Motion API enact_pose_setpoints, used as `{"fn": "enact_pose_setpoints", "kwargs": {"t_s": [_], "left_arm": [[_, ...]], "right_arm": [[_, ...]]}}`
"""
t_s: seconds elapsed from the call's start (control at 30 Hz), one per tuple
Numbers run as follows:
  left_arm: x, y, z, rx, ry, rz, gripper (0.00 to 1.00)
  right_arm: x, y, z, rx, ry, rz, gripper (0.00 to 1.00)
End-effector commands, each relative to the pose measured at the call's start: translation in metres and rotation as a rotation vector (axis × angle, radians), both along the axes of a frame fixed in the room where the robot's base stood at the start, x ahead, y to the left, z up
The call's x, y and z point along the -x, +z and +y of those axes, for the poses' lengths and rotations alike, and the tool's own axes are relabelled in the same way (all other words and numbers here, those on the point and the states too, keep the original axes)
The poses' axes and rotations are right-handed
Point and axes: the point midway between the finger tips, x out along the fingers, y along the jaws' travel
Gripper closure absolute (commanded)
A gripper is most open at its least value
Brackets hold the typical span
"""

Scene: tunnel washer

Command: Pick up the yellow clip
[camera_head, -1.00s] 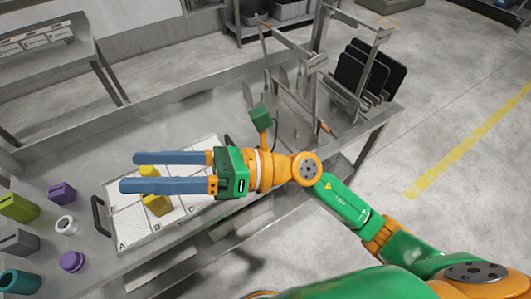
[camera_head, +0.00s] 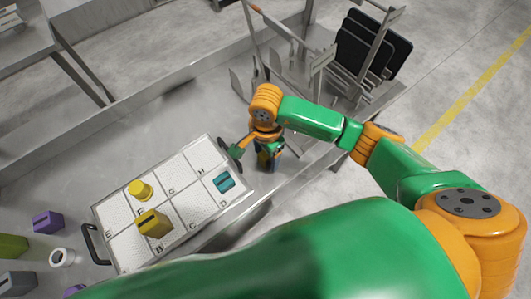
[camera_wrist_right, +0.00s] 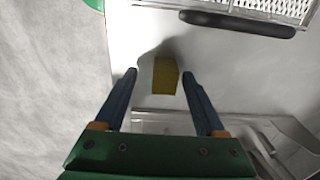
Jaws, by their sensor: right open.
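A yellow block-like thing, seemingly the yellow clip (camera_wrist_right: 165,76), is on the grey metal table, just off the tray's handle end. In the right wrist view it lies between and ahead of the two blue fingertips of my right gripper (camera_wrist_right: 160,76), with a gap on each side. The right gripper is open and points down at the table. In the head view the right gripper (camera_head: 267,158) is to the right of the tray, and its wrist hides the clip. My left gripper is out of view.
A white lettered tray (camera_head: 118,215) holds a yellow cylinder (camera_head: 140,190), a yellow slotted block (camera_head: 153,224) and a teal block (camera_head: 224,182). Its black handle (camera_head: 236,152) is close to my right gripper. A metal rack with black panels (camera_head: 362,50) stands behind right.

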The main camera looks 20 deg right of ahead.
Motion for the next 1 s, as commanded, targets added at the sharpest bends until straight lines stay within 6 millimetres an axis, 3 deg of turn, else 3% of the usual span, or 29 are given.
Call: {"fn": "enact_pose_setpoints", "kwargs": {"t_s": [0.23, 0.5, 0.83, 1.0], "left_arm": [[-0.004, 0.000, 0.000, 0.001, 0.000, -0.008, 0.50], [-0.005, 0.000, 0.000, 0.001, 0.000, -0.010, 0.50], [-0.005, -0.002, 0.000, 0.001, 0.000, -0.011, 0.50], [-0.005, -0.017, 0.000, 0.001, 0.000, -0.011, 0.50]], "right_arm": [[0.000, -0.004, 0.000, -0.002, 0.000, 0.000, 0.30], [0.000, -0.004, 0.000, -0.002, 0.000, 0.000, 1.00], [-0.001, -0.001, 0.001, -0.003, 0.000, -0.002, 1.00], [-0.002, 0.020, 0.000, -0.003, 0.001, -0.008, 1.00]]}}
